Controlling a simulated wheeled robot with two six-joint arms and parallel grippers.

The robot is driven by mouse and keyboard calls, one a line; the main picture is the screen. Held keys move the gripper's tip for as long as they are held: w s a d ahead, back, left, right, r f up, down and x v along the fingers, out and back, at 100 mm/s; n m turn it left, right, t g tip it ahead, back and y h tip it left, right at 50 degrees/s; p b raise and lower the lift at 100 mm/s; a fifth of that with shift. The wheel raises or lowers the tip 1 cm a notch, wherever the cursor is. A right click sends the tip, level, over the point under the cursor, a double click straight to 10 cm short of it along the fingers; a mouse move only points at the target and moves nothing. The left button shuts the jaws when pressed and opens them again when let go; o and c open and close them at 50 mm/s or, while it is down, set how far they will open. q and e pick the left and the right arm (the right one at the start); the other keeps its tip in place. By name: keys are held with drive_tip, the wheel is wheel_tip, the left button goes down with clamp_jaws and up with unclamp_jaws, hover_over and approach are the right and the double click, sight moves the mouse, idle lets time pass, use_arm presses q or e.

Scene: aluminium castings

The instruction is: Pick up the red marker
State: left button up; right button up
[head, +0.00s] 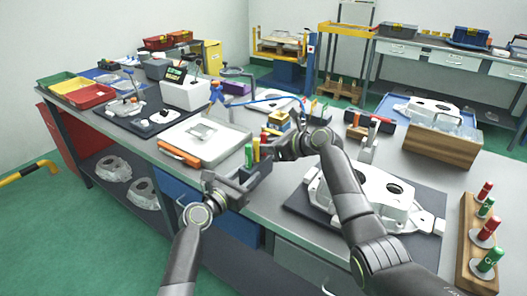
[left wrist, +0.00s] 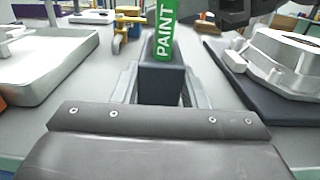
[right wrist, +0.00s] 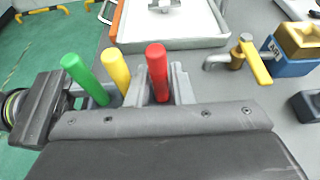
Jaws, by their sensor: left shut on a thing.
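A dark marker holder (left wrist: 160,83) carries a green marker (right wrist: 84,78), a yellow marker (right wrist: 116,70) and a red marker (right wrist: 157,72) in a row. In the head view the red marker (head: 264,141) is furthest from my left gripper (head: 248,172). My left gripper is shut on the holder's end, below the green marker, which reads PAINT in the left wrist view (left wrist: 165,35). My right gripper (head: 273,143) is at the holder's other end. In the right wrist view its fingers (right wrist: 160,92) stand open on either side of the red marker. The marker's lower end is hidden.
A white tray (head: 228,145) with an orange tool (head: 180,154) lies to the left. A casting on a dark mat (head: 300,204) lies to the right. A blue and gold block (head: 278,120) stands behind. A wooden rack (head: 464,240) of red and green markers stands at far right.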

drive_tip(key=shift+w+a+f, duration=0.15)
drive_tip(key=shift+w+a, duration=0.1)
drive_tip(key=shift+a, duration=0.05)
clamp_jaws()
wheel_tip(320, 180, up, 28)
idle(0.4)
use_arm(q)
drive_tip(key=o, duration=1.1)
